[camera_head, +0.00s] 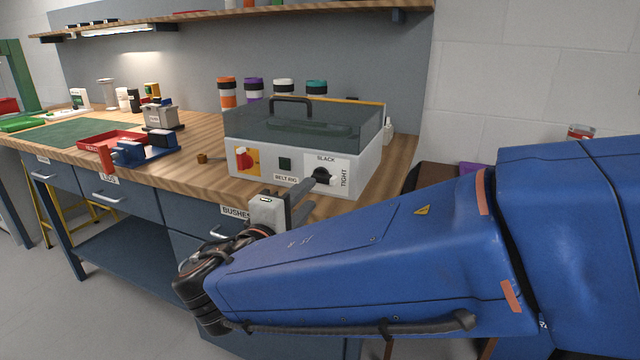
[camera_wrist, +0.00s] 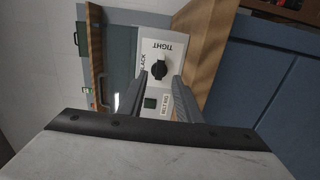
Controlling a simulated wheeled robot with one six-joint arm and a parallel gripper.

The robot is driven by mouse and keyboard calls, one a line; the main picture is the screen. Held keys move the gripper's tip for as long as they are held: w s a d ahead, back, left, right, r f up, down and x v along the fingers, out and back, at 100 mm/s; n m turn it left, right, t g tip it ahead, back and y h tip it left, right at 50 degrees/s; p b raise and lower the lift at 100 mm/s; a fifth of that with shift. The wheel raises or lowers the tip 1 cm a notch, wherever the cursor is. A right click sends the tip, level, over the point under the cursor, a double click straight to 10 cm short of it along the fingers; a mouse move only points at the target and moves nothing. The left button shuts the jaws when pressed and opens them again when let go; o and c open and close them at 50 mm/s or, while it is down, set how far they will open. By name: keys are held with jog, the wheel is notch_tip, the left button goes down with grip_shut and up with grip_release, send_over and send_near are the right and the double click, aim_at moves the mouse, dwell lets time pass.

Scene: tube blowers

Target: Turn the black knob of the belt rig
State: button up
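The belt rig (camera_head: 247,130) is a pale box with a clear dark cover and top handle on the workbench. Its black knob (camera_head: 321,176) is at the right end of the front panel, between the SLACK label above and the TIGHT label at right. In the wrist view the knob (camera_wrist: 159,67) shows beyond the fingertips, roughly centred between them. My gripper (camera_head: 299,190) is open and empty in front of the panel, just left of the knob in the head view. Its two fingers also show in the wrist view (camera_wrist: 160,79), apart from the knob.
The panel also carries a red switch on yellow (camera_head: 246,160) and a dark green button (camera_head: 285,164). A small brass piece (camera_head: 203,158) lies left of the rig. A red tray (camera_head: 113,139) and a grey box (camera_head: 160,117) stand further left. Several capped jars stand behind.

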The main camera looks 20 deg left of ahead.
aim_at(322, 181)
jog(key=w, duration=0.7)
jog(key=shift+w+d, duration=0.25)
jog(key=shift+d, duration=0.05)
grip_shut()
